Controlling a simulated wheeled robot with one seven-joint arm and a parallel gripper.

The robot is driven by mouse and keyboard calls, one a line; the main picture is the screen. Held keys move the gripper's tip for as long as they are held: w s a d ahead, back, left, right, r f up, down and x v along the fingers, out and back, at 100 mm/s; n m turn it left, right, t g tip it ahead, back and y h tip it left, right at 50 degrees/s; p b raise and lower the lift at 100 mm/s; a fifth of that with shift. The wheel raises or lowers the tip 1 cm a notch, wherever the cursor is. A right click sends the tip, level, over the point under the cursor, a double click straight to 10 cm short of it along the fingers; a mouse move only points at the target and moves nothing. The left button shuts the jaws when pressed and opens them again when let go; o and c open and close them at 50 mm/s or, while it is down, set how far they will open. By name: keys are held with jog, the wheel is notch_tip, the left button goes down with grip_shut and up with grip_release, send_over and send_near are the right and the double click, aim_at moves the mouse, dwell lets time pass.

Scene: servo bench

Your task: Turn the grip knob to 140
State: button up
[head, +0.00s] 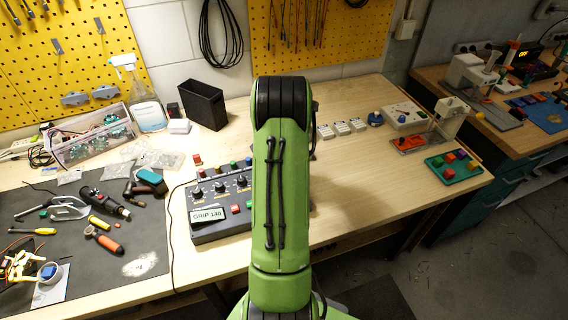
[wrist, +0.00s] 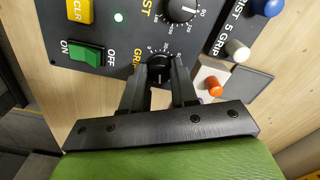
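The grip knob (wrist: 159,70) is black and round, on a dark control box, with a white number scale partly showing around it in the wrist view. My gripper (wrist: 160,76) has one finger on each side of the knob, and the knob fills the gap between the fingertips. The fingers cover parts of the knob and its scale, and I cannot read its pointer. In the head view the control box (head: 201,236) stands on the bench, with a small plate reading "GRIP 140" (head: 208,215) on it. My green arm hides the box's right part and the gripper.
Above the grip knob in the wrist view is another knob (wrist: 181,10). Tools lie on the dark mat (head: 100,263) left of the box.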

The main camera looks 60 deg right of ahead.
jog(key=o, duration=0.5)
jog(key=shift+c, duration=0.2)
notch_tip(320, 180, up, 16)
jog(key=p, duration=0.2)
jog(key=shift+f, duration=0.1)
jog(key=w+a+r+n+t+h, duration=0.1)
jog(key=w+a+r+n, duration=0.25)
jog(key=a, duration=0.45)
jog(key=w+a+r+n+t, duration=0.1)
jog(key=w+a+r+n, duration=0.2)
jog(key=a, duration=0.6)
jog(key=w+a+r+n+h, duration=0.1)
jog(key=a+r+n, duration=0.25)
jog(key=a, duration=0.45)
jog(key=s+a+f+n+t+y, duration=0.1)
jog(key=s+a+n, duration=0.4)
jog(key=a, duration=0.3)
jog(key=s+a+f+n+t+y, duration=0.1)
jog(key=s+a+f+n+t, duration=0.1)
jog(key=s+a+n, duration=0.3)
jog(key=a+n, duration=0.1)
jog(key=a, duration=0.2)
jog(key=shift+s+n+t, duration=0.25)
jog(key=shift+n+t, duration=0.05)
jog(key=shift+n, duration=0.1)
